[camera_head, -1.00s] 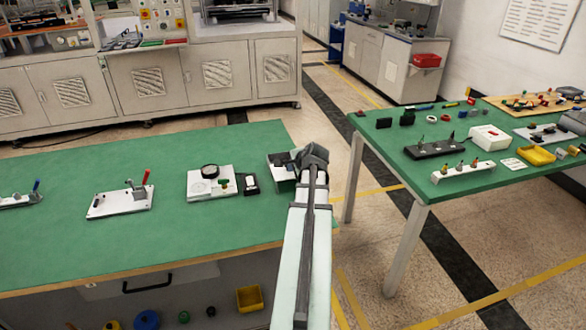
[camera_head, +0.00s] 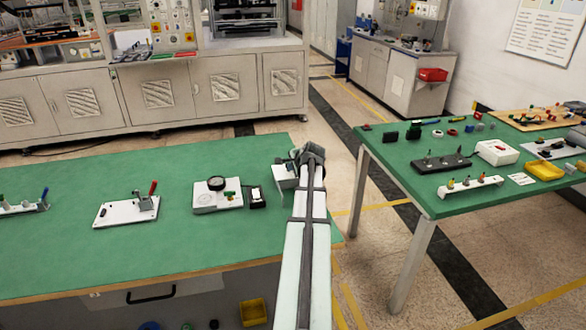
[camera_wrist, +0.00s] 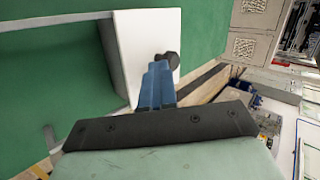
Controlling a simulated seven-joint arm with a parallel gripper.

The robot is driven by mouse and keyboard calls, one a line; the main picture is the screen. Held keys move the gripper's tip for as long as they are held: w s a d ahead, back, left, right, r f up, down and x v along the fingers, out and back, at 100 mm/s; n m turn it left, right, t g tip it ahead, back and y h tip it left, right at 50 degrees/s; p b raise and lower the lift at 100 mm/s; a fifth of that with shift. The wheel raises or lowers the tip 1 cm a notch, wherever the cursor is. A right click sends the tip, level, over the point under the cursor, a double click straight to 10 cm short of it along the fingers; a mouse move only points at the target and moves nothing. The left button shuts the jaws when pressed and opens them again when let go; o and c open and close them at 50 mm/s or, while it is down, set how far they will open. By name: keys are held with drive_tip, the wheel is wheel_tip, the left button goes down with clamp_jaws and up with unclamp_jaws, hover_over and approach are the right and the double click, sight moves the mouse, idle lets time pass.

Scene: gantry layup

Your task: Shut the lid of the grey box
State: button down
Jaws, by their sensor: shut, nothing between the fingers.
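The grey box (camera_head: 285,181) sits near the right end of the green table, pale-walled and largely hidden behind my arm in the head view. In the wrist view a pale, flat panel of it (camera_wrist: 140,40) stands beyond the fingers, with a greyer face along its left. I cannot tell how far the lid is open. My gripper (camera_wrist: 157,84) has blue fingers, shut and empty, overlapping the lower part of the pale panel. A dark round knob (camera_wrist: 172,61) shows just past the fingertips. Contact cannot be made out. In the head view my gripper (camera_head: 308,155) is at the box's right.
Left of the box on the green table (camera_head: 80,240) are a small black-and-white device (camera_head: 257,197), a white plate with a black ring (camera_head: 217,195) and a clamp plate (camera_head: 127,211). A second green table (camera_head: 410,175) with several parts stands right, across a floor gap.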

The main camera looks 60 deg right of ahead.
drive_tip(key=s+a, duration=0.1)
drive_tip(key=s, duration=0.1)
drive_tip(key=s+a, duration=0.1)
drive_tip(key=shift+s+a, duration=0.3)
drive_tip(key=shift+s, duration=0.1)
drive_tip(key=v, duration=0.9)
drive_tip(key=shift+r, duration=0.3)
